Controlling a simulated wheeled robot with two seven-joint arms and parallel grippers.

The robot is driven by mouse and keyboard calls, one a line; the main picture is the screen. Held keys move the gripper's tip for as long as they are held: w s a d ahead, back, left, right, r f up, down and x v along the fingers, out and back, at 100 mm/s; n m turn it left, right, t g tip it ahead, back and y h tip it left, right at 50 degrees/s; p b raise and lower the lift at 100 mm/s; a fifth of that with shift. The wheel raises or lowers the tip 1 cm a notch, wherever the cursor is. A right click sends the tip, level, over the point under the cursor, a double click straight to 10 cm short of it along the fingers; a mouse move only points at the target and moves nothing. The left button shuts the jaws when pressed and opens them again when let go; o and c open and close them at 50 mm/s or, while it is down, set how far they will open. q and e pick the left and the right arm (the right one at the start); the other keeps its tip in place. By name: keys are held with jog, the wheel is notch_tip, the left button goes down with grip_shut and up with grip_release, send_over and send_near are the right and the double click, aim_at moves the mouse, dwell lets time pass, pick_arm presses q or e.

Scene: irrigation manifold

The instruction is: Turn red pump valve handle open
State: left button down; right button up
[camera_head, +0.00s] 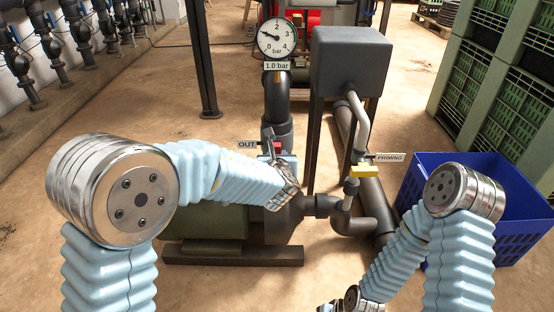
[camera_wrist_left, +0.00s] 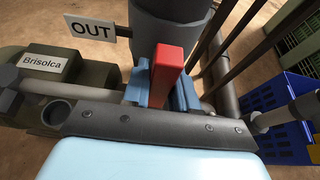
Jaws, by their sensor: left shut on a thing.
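The red pump valve handle (camera_head: 277,147) shows as a small red patch beside the OUT sign (camera_head: 248,144), on the dark upright outlet pipe (camera_head: 277,105). My left gripper (camera_wrist_left: 162,85) is shut on the red handle (camera_wrist_left: 168,68), with a blue finger on each side of it in the left wrist view. In the head view my left wrist and forearm hide most of the handle and the valve body. The pump (camera_head: 206,220) stands below, partly behind my left arm. My right arm reaches down to the bottom edge, and its gripper is out of view.
A gauge (camera_head: 278,38) above the pipe has a 1.0 bar label. A yellow handle (camera_head: 362,171) sits by the PRIMING sign (camera_head: 385,157). A grey tank (camera_head: 350,62) stands behind. A blue crate (camera_head: 412,182) is at right, near stacked green crates (camera_head: 500,95).

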pick_arm(q)
jog(key=c, duration=1)
grip_release()
jog(key=p+v, duration=0.2)
jog(key=v, duration=1.1)
jog(key=shift+s+r, duration=0.15)
jog(key=shift+s, duration=0.2)
